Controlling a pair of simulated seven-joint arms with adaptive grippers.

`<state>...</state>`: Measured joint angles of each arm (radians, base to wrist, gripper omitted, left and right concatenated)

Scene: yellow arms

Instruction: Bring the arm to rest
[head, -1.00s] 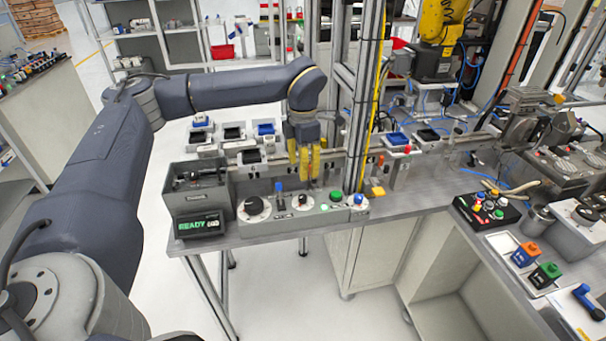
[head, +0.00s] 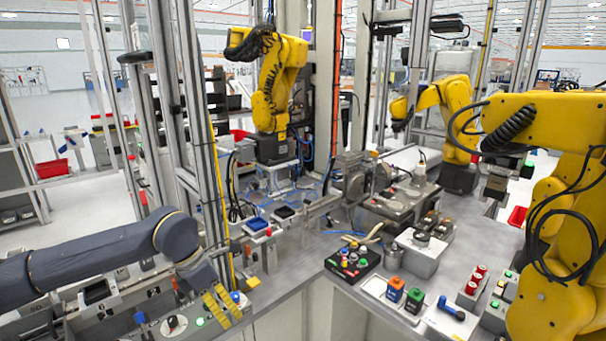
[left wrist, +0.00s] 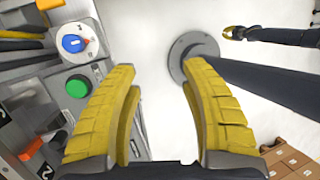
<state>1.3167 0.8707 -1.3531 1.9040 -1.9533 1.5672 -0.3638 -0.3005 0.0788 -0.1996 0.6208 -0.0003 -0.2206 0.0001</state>
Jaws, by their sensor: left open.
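My left gripper (head: 222,306) has yellow fingers and shows at the lower left of the head view, by the end of the grey control panel. In the left wrist view my left gripper (left wrist: 160,75) is open, with nothing between its fingers, only pale floor beyond. The panel's green button (left wrist: 78,87) and blue knob (left wrist: 73,44) are left of the fingers there, apart from them. In the head view the fingers overlap the panel near the green button (head: 200,322). A dark arm with a small yellow-fingered gripper (left wrist: 232,33), seemingly my right, shows at upper right in the wrist view; its opening is unclear.
A metal frame post (head: 190,100) stands behind my left arm. Yellow robot arms stand at the back (head: 278,75) and right (head: 545,130). A black button box (head: 352,262) and a white tray with blue-orange (head: 395,289) and green (head: 414,301) blocks sit on the bench.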

